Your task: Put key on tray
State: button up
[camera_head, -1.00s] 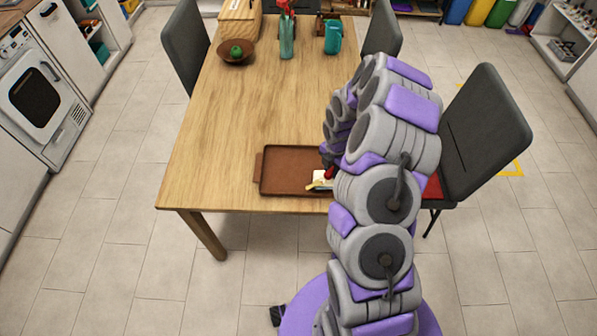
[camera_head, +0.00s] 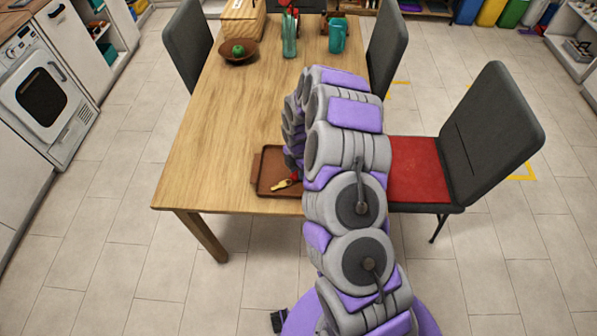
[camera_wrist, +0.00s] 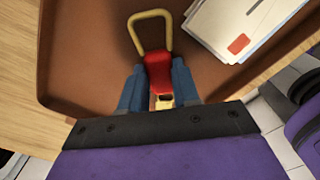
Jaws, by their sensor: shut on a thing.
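The key (camera_wrist: 158,70) has a yellow loop-shaped bow and a red middle part. My gripper (camera_wrist: 160,92) is shut on it, with a blue finger on each side. In the head view the key (camera_head: 281,185) shows as a small yellow shape over the near part of the brown tray (camera_head: 268,162). The tray (camera_wrist: 90,60) fills much of the wrist view beneath the key. I cannot tell whether the key touches the tray floor. My arm hides the tray's right part and most of my gripper in the head view.
White envelopes (camera_wrist: 235,22) with a red mark lie in the tray beside the key. The wooden table (camera_head: 225,130) is clear left of the tray. A bowl (camera_head: 240,57), a vase (camera_head: 289,45) and a teal jug (camera_head: 337,35) stand at the far end. A red-seated chair (camera_head: 425,170) is at right.

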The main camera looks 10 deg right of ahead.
aim_at(290, 174)
jog(key=a, duration=0.3)
jog(key=shift+a+f, duration=0.1)
jog(key=shift+a, duration=0.1)
jog(key=o, duration=0.7)
jog(key=shift+d, duration=0.1)
jog(key=o, duration=0.3)
jog(key=shift+d, duration=1.35)
jog(key=shift+o, duration=0.2)
jog(key=shift+a+r, duration=0.4)
jog(key=shift+a, duration=0.25)
jog(key=shift+a+r, duration=0.35)
jog(key=shift+a, duration=0.25)
notch_tip(290, 174, up, 10)
jog(key=d+p, duration=0.2)
jog(key=s+a+r+m, duration=0.3)
jog(key=s+r+m, duration=0.2)
jog(key=s+r, duration=0.5)
jog(key=s+r+m, duration=0.4)
jog(key=s+m, duration=0.2)
jog(key=s, duration=0.3)
jog(key=s+r+m+g, duration=0.1)
jog(key=s+r+m, duration=0.3)
jog(key=s, duration=0.6)
jog(key=s+r+m, duration=0.5)
jog(key=s+m, duration=0.3)
jog(key=s, duration=0.2)
jog(key=shift+s+g, duration=0.2)
jog(key=shift+g, duration=0.2)
